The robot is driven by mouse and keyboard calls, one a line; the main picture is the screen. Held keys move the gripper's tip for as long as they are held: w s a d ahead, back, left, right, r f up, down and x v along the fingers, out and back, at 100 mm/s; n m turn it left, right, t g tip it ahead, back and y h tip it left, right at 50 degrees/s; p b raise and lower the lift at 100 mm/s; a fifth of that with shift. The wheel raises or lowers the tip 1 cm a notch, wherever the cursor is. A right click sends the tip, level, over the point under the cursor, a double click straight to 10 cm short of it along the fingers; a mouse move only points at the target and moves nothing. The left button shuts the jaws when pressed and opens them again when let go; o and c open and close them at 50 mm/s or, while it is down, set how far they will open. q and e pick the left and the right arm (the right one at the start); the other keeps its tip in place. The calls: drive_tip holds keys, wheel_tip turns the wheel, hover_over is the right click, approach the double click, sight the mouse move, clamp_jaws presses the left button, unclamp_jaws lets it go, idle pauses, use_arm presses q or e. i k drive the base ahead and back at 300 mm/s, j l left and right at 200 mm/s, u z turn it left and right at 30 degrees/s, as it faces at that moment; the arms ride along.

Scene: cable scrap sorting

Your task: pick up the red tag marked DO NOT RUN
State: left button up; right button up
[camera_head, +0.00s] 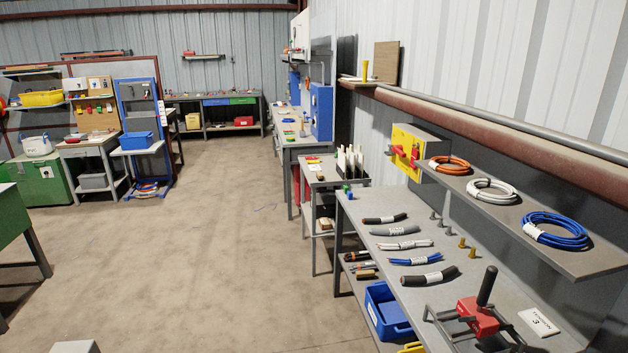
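I cannot make out a tag marked DO NOT RUN; no lettering that small is legible. Red items show in several places. A red part (403,155) sits on the front of a yellow and grey wall box (425,145). A small red and yellow item (313,160) lies on the small middle table (321,178). Small coloured pieces, some red, hang on a tan board (93,104) at the far left. Neither of my grippers is in view.
The near right bench (376,212) carries labelled cable pieces (403,245) and a red tool with a black handle (484,308). A shelf (590,262) above holds orange, white and blue coils. A blue bin (388,312) stands below. Open concrete floor (190,250) fills the middle.

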sight(414, 156)
drive_tip(key=i, duration=1.7)
